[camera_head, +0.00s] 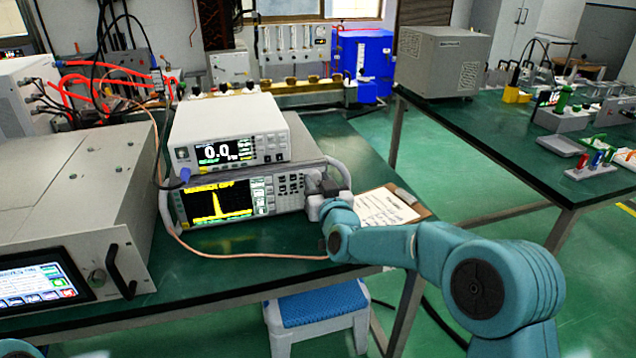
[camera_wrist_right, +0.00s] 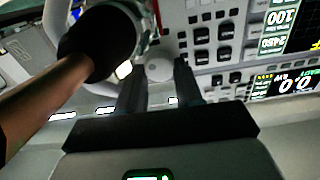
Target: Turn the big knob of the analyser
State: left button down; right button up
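The analyser (camera_head: 236,196) is a grey bench instrument with a yellow trace on its dark screen. It stands on the green bench under a white meter. My right gripper (camera_head: 322,190) is at the right end of the analyser's front panel and hides the knob there in the head view. In the right wrist view the big knob (camera_wrist_right: 158,70) shows as a round pale grey disc between the two dark fingers of my right gripper (camera_wrist_right: 159,80). The fingers stand apart, one on each side of the knob; contact is not clear. My left gripper is not in view.
The white meter (camera_head: 228,131) reads 0.0. A clipboard (camera_head: 385,207) lies right of the analyser. A large grey unit with a touchscreen (camera_head: 40,284) stands at left. A copper-coloured cable (camera_head: 215,256) runs across the bench. A black connector (camera_wrist_right: 103,40) is close in the wrist view.

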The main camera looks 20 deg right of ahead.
jog(key=m+b, duration=0.1)
jog(key=b, duration=0.1)
jog(key=m+b, duration=0.1)
jog(key=b, duration=0.1)
jog(key=shift+f+m+b, duration=0.3)
jog(key=shift+m+b, duration=0.05)
jog(key=shift+m, duration=0.05)
jog(key=shift+r+m+b, duration=0.2)
jog(key=shift+m+b, duration=0.25)
jog(key=shift+m, duration=0.15)
jog(key=shift+r, duration=0.1)
jog(key=o, duration=1)
jog(key=shift+o, duration=0.2)
jog(key=s, duration=1.6)
jog(key=shift+s+d, duration=0.15)
jog(key=shift+d, duration=0.15)
jog(key=shift+s, duration=0.1)
